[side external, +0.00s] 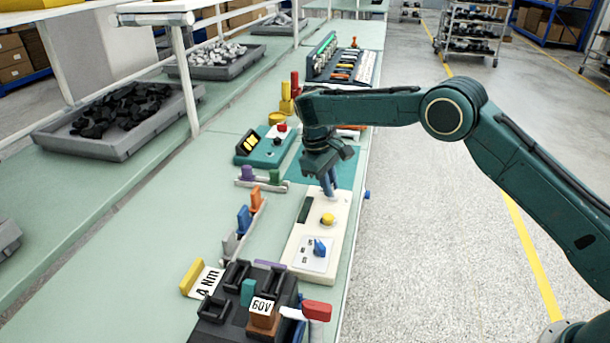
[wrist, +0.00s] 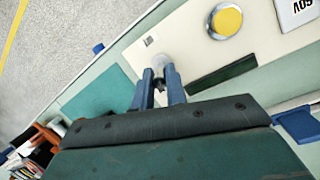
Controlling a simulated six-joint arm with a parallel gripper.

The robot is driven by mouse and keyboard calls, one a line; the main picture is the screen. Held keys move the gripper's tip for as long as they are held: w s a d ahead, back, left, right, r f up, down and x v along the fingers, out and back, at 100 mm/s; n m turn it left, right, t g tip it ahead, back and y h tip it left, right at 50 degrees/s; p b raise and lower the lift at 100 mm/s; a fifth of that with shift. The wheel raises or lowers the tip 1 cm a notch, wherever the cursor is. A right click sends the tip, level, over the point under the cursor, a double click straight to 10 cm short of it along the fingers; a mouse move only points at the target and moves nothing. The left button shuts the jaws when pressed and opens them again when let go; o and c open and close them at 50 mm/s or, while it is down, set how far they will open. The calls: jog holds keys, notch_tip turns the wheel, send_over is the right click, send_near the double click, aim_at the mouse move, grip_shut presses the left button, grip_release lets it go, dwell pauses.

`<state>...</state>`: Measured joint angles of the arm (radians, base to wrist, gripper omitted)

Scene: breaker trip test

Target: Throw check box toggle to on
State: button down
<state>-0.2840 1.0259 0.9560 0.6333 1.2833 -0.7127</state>
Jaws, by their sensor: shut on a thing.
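The cream check box (side external: 304,258) lies along the bench's right edge, with a yellow button (side external: 327,219), a dark window (side external: 305,210) and a blue knob (side external: 319,247) on top. It also shows in the wrist view (wrist: 180,38), with the yellow button (wrist: 226,20) and the dark window (wrist: 222,75). My gripper (side external: 329,190) points down at the box's far end. In the wrist view my gripper (wrist: 160,75) has its blue fingers shut on the pale, rounded toggle (wrist: 159,61). The fingers hide most of the toggle, and I cannot tell which way it is thrown.
A black rack (side external: 226,318) with a 60V block (side external: 262,312) stands at the near end. A teal device (side external: 266,148) is beyond the box. Coloured-handled tools (side external: 250,212) stand to the left. A teal mat (wrist: 100,90) lies beside the box.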

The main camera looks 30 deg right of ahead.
jog(key=shift+a, duration=0.15)
jog(key=c, duration=1.4)
grip_release()
jog(key=shift+c, duration=0.2)
jog(key=shift+d, duration=0.2)
jog(key=shift+s+d+t+y, duration=0.2)
jog(key=shift+s+t+y, duration=0.05)
jog(key=shift+t+y, duration=0.25)
jog(key=shift+s+d+r+t+y, duration=0.1)
jog(key=shift+s+d+t+y, duration=0.1)
jog(key=shift+t+y, duration=0.35)
jog(key=shift+s+d+f+t+y, duration=0.1)
jog(key=shift+s+d+t+y, duration=0.2)
jog(key=shift+t+y, duration=0.5)
jog(key=shift+s+d+f+t+y, duration=0.1)
jog(key=shift+s+d+t+y, duration=0.15)
jog(key=shift+t+y, duration=0.5)
jog(key=s+d+r, duration=0.1)
jog(key=s+r, duration=0.4)
jog(key=r, duration=0.3)
jog(key=s+d+r+m+g+h, duration=0.1)
jog(key=s+r, duration=0.3)
jog(key=r, duration=0.4)
jog(key=s+d+r+m, duration=0.1)
jog(key=s+r, duration=0.4)
jog(key=r, duration=0.3)
jog(key=shift+s+d+r+h, duration=0.2)
jog(key=shift+s+r+h, duration=0.1)
jog(key=shift+s, duration=0.05)
